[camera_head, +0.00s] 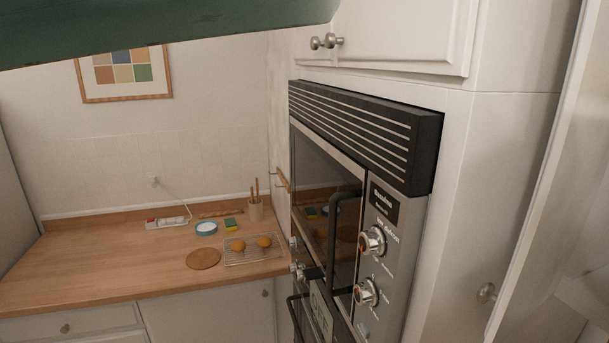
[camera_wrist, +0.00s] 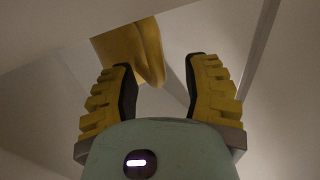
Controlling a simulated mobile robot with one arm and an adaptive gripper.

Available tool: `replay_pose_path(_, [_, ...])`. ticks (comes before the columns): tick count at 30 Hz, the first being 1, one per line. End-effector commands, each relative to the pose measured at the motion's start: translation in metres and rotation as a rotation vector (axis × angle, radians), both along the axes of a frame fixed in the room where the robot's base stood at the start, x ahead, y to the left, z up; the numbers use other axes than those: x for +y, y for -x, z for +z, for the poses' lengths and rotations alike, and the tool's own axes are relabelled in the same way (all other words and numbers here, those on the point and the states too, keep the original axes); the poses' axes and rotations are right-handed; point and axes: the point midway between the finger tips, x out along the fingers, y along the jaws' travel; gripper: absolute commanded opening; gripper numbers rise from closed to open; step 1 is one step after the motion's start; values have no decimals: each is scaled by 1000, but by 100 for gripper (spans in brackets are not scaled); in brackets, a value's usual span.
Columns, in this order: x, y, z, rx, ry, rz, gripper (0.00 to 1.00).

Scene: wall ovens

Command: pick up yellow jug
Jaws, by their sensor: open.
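A yellow object, which looks like the yellow jug (camera_wrist: 128,48), shows at the top middle of the wrist view. Only part of it is in frame, and a pale edge or panel at upper left cuts across it. My gripper (camera_wrist: 160,67) is open, with its two yellow, dark-padded fingers apart. The yellow object lies beyond the fingertips, toward the left finger, and nothing is held. I cannot tell how far off it is. Neither the jug nor my gripper shows in the head view.
In the head view, a wall oven (camera_head: 382,255) stands at the middle right below a white cabinet (camera_head: 400,35). A wooden counter (camera_head: 110,255) at left holds a rack (camera_head: 250,256), a round board (camera_head: 203,259) and a utensil pot (camera_head: 256,211). Pale panels surround my gripper.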

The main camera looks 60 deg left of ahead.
Motion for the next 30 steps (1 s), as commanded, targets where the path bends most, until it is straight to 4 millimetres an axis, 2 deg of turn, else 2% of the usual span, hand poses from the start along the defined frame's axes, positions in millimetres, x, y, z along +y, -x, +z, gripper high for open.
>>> replay_pose_path(7, [-2, 0, 0, -1, 1, -1, 48])
replay_pose_path(8, [-2, 0, 0, -1, 1, -1, 52])
replay_pose_path(23, [-2, 0, 0, -1, 1, -1, 0])
replay_pose_path(30, [-1, 0, 0, -1, 1, 0, 0])
